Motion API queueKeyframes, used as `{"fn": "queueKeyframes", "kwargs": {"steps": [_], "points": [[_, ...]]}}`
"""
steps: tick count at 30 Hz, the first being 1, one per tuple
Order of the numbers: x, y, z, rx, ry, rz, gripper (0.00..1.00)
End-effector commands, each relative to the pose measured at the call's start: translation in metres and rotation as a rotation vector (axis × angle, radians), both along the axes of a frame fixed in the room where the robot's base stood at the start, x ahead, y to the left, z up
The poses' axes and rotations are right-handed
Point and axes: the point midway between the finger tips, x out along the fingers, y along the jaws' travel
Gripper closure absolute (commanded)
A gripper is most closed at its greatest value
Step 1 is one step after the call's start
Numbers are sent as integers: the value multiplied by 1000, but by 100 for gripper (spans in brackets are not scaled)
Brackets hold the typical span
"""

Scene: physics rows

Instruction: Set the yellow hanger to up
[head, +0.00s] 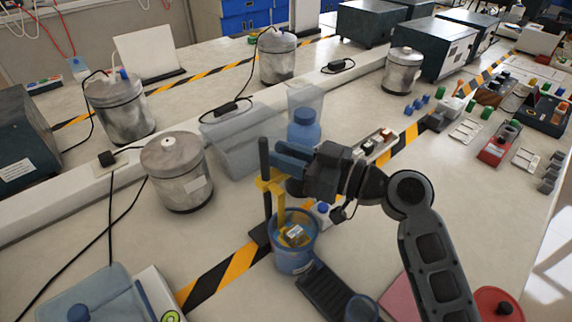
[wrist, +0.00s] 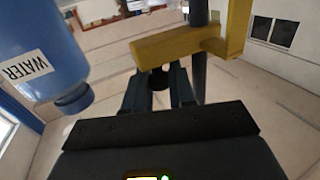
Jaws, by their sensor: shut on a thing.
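The yellow hanger (head: 271,187) is on an upright black rod (head: 265,158), and its yellow strip runs down into a blue container (head: 293,260). A small block with a label (head: 295,234) shows at the container's mouth. My gripper (head: 280,160) is level with the upper part of the hanger, beside the rod. In the wrist view the hanger (wrist: 180,44) crosses just beyond my gripper (wrist: 158,82). The fingers close around a dark round knob (wrist: 158,77) that appears joined to the hanger. The fingers partly hide the hanger in the head view.
A blue water bottle (head: 303,132) stands close behind my gripper; it is large in the wrist view (wrist: 40,55). A clear bin (head: 242,140) and a metal canister (head: 177,172) are to the left. A black tray (head: 325,290) lies in front of the container.

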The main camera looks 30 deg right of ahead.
Motion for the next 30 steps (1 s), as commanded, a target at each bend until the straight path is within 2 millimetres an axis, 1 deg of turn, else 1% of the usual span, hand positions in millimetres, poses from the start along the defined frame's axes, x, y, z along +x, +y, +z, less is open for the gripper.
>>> {"fn": "queueKeyframes", "kwargs": {"steps": [1,3,6,9,18,19,24,25,30], "points": [[0,0,23,-1,-10,0,100],[0,0,39,-1,-10,-1,100],[0,0,53,1,-8,-1,100],[0,0,59,1,-7,-2,100],[0,0,61,3,-12,-2,100],[0,0,61,3,-12,-2,73],[0,0,59,3,-9,-2,56],[0,0,59,2,-8,-2,55],[0,0,57,1,-5,-2,55]]}}
